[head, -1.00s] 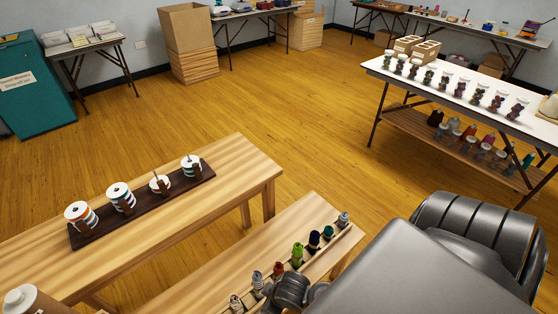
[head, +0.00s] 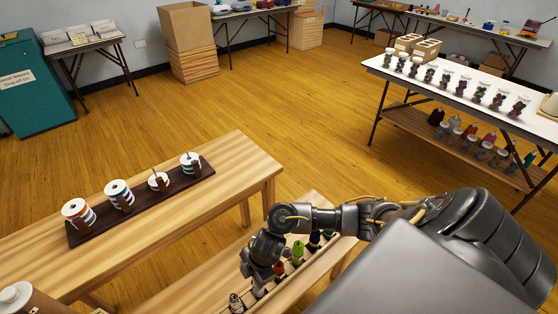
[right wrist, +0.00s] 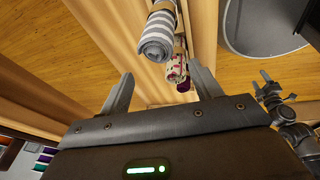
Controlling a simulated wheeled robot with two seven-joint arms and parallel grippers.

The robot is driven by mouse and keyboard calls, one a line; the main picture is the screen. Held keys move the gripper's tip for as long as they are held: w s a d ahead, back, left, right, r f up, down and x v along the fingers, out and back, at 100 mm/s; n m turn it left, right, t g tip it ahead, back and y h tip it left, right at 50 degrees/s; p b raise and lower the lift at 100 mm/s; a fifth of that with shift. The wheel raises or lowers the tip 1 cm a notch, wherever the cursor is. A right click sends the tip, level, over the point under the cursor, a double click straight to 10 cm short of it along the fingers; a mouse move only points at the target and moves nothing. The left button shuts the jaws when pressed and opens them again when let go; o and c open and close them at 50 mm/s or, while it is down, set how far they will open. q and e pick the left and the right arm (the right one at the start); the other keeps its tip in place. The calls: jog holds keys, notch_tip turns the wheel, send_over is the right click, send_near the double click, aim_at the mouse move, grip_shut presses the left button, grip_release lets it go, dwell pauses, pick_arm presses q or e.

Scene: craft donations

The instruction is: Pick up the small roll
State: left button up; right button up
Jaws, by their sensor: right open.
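In the right wrist view a grey-and-white striped roll (right wrist: 157,38) lies ahead of my right gripper (right wrist: 161,86), with a red-and-white patterned roll (right wrist: 176,68) behind it. My right gripper's two fingers are apart with nothing between them. In the head view the right gripper (head: 247,270) hangs over a row of small rolls in a wooden rack (head: 318,259) on the low bench. A pale striped roll (head: 236,302) shows at the near end, then red (head: 278,269) and green (head: 298,253) ones. The gripper hides some. I cannot tell which is the small roll.
A wooden table (head: 245,165) beside the bench carries a dark board (head: 138,204) with several ribbon reels. A lidded container (head: 17,296) stands at the lower left. Grey jointed parts, probably my left arm (right wrist: 280,112), show in the right wrist view. The floor beyond is clear.

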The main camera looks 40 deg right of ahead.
aim_at(279, 264)
jog(key=d+h, duration=0.1)
jog(key=d, duration=0.3)
jog(key=d+g+h, duration=0.1)
jog(key=d, duration=0.2)
jog(key=d+g, duration=0.1)
jog(key=d, duration=0.3)
jog(key=shift+d+r+n+h, duration=0.15)
jog(key=shift+d+n+h, duration=0.15)
jog(key=shift+h, duration=0.1)
notch_tip(279, 264, down, 5)
jog(key=b, duration=0.2)
jog(key=shift+b, duration=0.4)
jog(key=shift+a+f+b, duration=0.15)
jog(key=shift+f+b, duration=0.25)
jog(key=shift+f, duration=1.1)
jog(key=shift+a+f+b, duration=0.1)
jog(key=shift+f+b, duration=0.25)
jog(key=shift+f, duration=1.1)
jog(key=c, duration=1)
jog(key=shift+r, duration=0.1)
jog(key=shift+c, duration=0.2)
